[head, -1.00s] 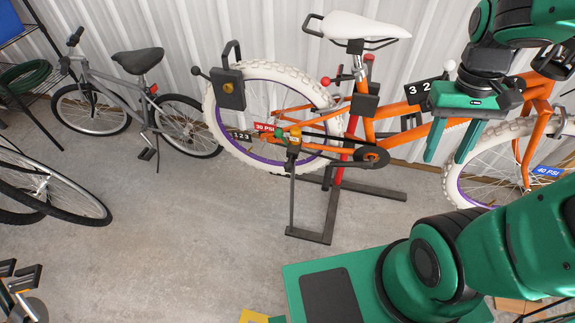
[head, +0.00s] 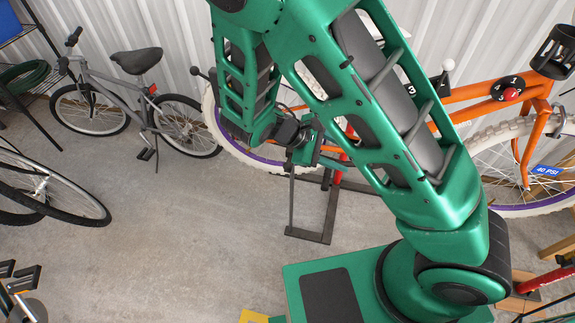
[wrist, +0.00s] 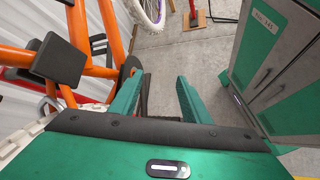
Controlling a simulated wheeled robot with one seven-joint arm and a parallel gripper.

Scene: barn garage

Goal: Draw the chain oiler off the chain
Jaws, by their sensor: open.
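The orange bike (head: 470,92) hangs on a repair stand, with its frame partly behind my arm. In the head view my arm hides the chain, and I cannot make out the chain oiler in any current view. My gripper (wrist: 157,100) is open in the wrist view, its two green fingers apart. A dark, narrow shape shows between the fingers, too unclear to name. The dark crank area (wrist: 131,68) lies beside the left finger. In the head view my gripper is low at the rear wheel (head: 250,152), mostly covered by my arm.
A thin dark post (head: 291,200) and the stand's feet (head: 310,236) rise from the floor below the bike. A grey bike (head: 140,95) leans at the back left. The floor (head: 180,240) at left centre is clear.

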